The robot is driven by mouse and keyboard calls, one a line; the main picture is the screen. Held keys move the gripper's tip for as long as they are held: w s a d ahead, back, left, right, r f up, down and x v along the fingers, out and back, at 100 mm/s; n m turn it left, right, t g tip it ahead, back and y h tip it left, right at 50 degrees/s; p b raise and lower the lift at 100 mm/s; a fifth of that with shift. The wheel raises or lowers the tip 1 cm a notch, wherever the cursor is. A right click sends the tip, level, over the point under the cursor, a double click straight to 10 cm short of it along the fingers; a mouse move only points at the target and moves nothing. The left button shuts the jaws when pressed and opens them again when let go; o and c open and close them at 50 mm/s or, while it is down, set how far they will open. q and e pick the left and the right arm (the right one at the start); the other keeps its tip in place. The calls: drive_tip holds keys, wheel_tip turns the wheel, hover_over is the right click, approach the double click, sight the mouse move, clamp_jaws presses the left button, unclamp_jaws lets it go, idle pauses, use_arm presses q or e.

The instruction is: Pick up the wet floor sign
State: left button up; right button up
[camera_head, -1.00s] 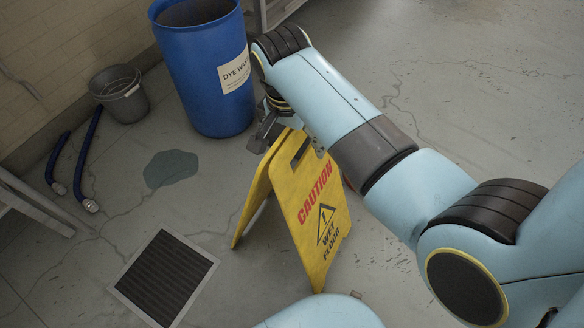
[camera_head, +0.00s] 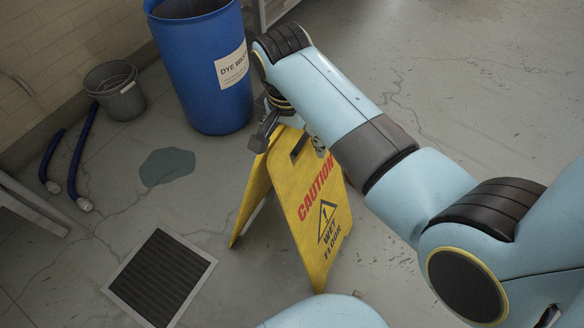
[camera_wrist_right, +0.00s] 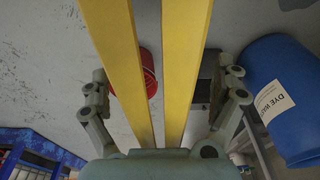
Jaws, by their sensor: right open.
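The yellow wet floor sign (camera_head: 318,205) stands upright on the floor in an A shape, with "CAUTION WET FLOOR" on its front panel. My right gripper (camera_head: 282,136) is at the sign's top edge in the head view, partly hidden by my own arm. In the right wrist view the sign's two yellow panels (camera_wrist_right: 187,60) run between the open fingers of my right gripper (camera_wrist_right: 165,88). One finger is on each side, apart from the panels. My left gripper is not in view.
A blue dye waste drum (camera_head: 205,75) stands just behind the sign. A grey bucket (camera_head: 117,92), blue hoses (camera_head: 80,160), a puddle (camera_head: 167,167) and a floor drain (camera_head: 160,278) lie to the left. A red bucket (camera_wrist_right: 148,72) shows in the wrist view. Floor at the right is clear.

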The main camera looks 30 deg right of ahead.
drive_tip(key=shift+f, duration=0.1)
idle(0.3)
drive_tip(key=c, duration=1.8)
